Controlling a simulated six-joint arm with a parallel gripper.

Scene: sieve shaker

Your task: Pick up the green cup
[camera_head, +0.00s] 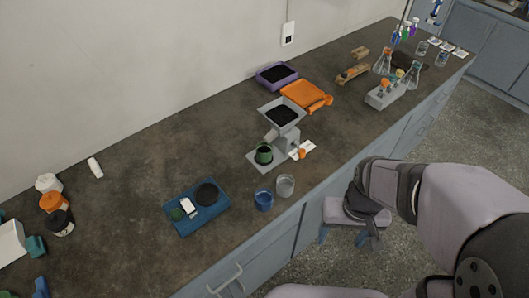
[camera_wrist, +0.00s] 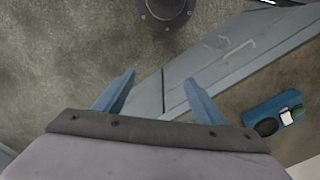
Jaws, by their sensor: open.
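The green cup (camera_head: 264,154) stands upright on the base plate of the grey sieve shaker (camera_head: 286,138), under its hopper of dark material (camera_head: 283,113), on the counter. My gripper (camera_wrist: 158,85) shows in the wrist view with its two blue fingers apart and nothing between them. In the head view, my arm's end is off to the right of the counter's front edge, over the floor, well apart from the cup. The cup does not show in the wrist view.
A blue cup (camera_head: 263,200) and a clear cup (camera_head: 285,186) stand in front of the shaker near the counter edge. A blue scale (camera_head: 197,222) lies to the left; it also shows in the wrist view (camera_wrist: 262,108). Orange (camera_head: 304,94) and purple (camera_head: 277,67) trays are behind.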

